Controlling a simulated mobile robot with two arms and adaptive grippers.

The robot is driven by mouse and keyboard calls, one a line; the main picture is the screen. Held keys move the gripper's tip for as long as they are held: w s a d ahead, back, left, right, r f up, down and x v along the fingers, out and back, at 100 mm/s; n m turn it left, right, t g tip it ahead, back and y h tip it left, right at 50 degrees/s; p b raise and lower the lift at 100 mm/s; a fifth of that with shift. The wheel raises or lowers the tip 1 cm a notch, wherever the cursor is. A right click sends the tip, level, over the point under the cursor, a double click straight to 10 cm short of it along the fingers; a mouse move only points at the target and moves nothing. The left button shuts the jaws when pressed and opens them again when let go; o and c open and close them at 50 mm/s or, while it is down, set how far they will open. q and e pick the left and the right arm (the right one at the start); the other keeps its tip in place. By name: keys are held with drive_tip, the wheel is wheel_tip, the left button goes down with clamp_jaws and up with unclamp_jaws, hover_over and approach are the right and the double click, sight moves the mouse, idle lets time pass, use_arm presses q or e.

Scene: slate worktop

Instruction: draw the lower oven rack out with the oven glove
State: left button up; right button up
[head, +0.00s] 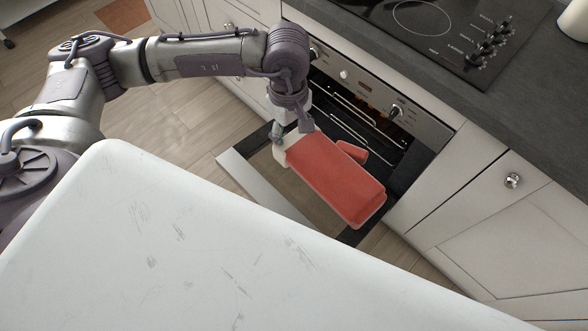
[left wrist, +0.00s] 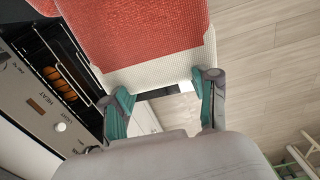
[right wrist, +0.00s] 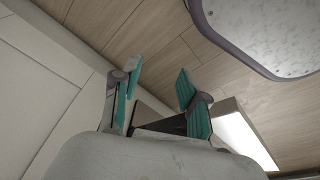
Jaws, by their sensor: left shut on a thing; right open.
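The red oven glove (head: 335,180) with a thumb and a cream cuff hangs in front of the open oven (head: 375,112), over its lowered door (head: 262,188). My left gripper (head: 283,146) is shut on the cuff; the left wrist view shows the cuff (left wrist: 160,68) by its fingers (left wrist: 165,95). Wire racks (head: 368,123) show inside the oven; the glove hides part of them, and I cannot tell clearly which is the lower one. Orange-brown food (left wrist: 66,88) sits on a rack in the left wrist view. My right gripper (right wrist: 158,85) is open and empty.
The slate worktop (head: 480,110) with a black hob (head: 430,35) lies above the oven. The oven's control panel with knobs (head: 395,111) is above the opening. White cabinets (head: 500,215) flank the oven. Wooden floor (head: 185,140) is clear left of the door.

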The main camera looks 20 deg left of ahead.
use_arm(q)
drive_tip(key=w+f+n+b, duration=0.3)
drive_tip(key=f+n+b, duration=1.55)
drive_tip(key=f, duration=1.25)
use_arm(e)
drive_tip(key=w+r+t, duration=0.2)
drive_tip(key=w+r, duration=0.2)
drive_tip(key=r, duration=0.5)
drive_tip(key=w+a+r+t+y+b, duration=0.2)
drive_tip(key=w+a+r+t, duration=0.1)
drive_tip(key=w+r+t, duration=0.3)
drive_tip(key=w+a+r+t+y+b, duration=0.1)
drive_tip(key=w+a+r+t+b, duration=0.3)
drive_tip(key=w, duration=0.4)
use_arm(q)
drive_tip(key=w+d+f+b, duration=0.1)
drive_tip(key=w, duration=0.5)
drive_tip(key=w+d+f+b, duration=0.1)
drive_tip(key=w+d+f, duration=0.1)
drive_tip(key=w, duration=0.3)
drive_tip(key=shift+w+d, duration=0.3)
drive_tip(key=shift+w, duration=0.1)
use_arm(e)
wheel_tip(320, 180, up, 16)
drive_tip(key=s+t+y, duration=0.2)
drive_tip(key=t+y, duration=0.1)
drive_tip(key=t, duration=0.8)
drive_tip(key=shift+s+a+f+n+y, duration=0.15)
drive_tip(key=shift+f+n+y, duration=0.15)
drive_tip(key=shift+n, duration=0.1)
